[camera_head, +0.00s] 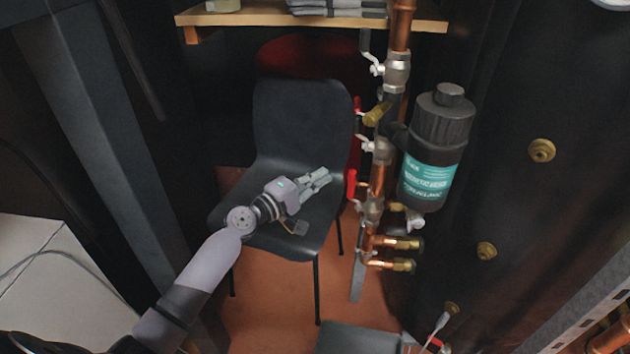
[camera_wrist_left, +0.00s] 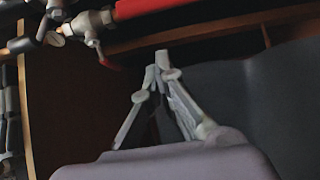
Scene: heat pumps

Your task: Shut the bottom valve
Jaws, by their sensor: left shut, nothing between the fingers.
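A vertical copper pipe (camera_head: 377,180) carries several valves in the head view. The lowest red lever (camera_head: 351,185) on it points upward, left of the pipe, with a metal valve body (camera_head: 373,209) below it. My left gripper (camera_head: 322,178) is shut and empty, left of this lever and apart from it, in front of the chair. In the left wrist view, the fingers (camera_wrist_left: 160,68) of my left gripper are together. A red lever (camera_wrist_left: 150,7) and a metal valve body (camera_wrist_left: 88,24) show above them; which valve this is, I cannot tell. My right gripper is not in view.
A black chair (camera_head: 300,120) stands behind my left gripper. A dark canister with a teal label (camera_head: 428,180) hangs right of the pipe. Short brass-ended stubs (camera_head: 405,243) stick out below it. A wooden shelf (camera_head: 270,19) is at the back.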

